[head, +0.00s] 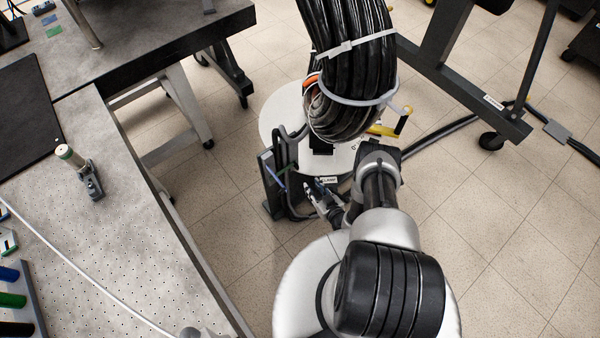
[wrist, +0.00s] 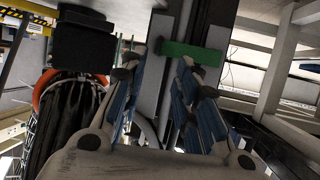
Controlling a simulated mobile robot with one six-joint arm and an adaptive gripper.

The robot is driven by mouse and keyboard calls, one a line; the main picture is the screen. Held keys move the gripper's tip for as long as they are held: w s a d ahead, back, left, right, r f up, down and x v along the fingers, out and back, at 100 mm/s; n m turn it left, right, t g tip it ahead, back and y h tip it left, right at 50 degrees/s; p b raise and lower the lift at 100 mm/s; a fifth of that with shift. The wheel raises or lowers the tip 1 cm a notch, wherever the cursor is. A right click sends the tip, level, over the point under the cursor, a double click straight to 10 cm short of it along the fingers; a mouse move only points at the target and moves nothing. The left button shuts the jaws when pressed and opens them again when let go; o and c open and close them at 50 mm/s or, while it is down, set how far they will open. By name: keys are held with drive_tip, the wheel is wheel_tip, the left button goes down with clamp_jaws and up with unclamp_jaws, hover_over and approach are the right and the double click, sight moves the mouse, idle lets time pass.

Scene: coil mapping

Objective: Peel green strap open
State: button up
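The green strap (wrist: 190,52) shows in the wrist view as a flat green band across a dark upright post, just beyond my fingertips and nearer the right one. My gripper (wrist: 160,66) is open, with nothing between its blue-padded fingers. I cannot tell whether a fingertip touches the strap. In the head view my gripper (head: 314,187) is low beside a dark upright stand (head: 270,185) that carries black cable and a blue strip. The green strap is too small there to make out clearly.
A large black cable coil (head: 352,60) with white ties hangs above a round white base (head: 277,112). A grey perforated workbench (head: 130,230) fills the left. A dark wheeled frame (head: 465,90) stands at the right. Tiled floor (head: 500,230) is open at lower right.

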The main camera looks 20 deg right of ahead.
drive_tip(key=b+x, duration=0.4)
drive_tip(key=x, duration=0.8)
drive_tip(key=shift+r, duration=0.1)
clamp_jaws()
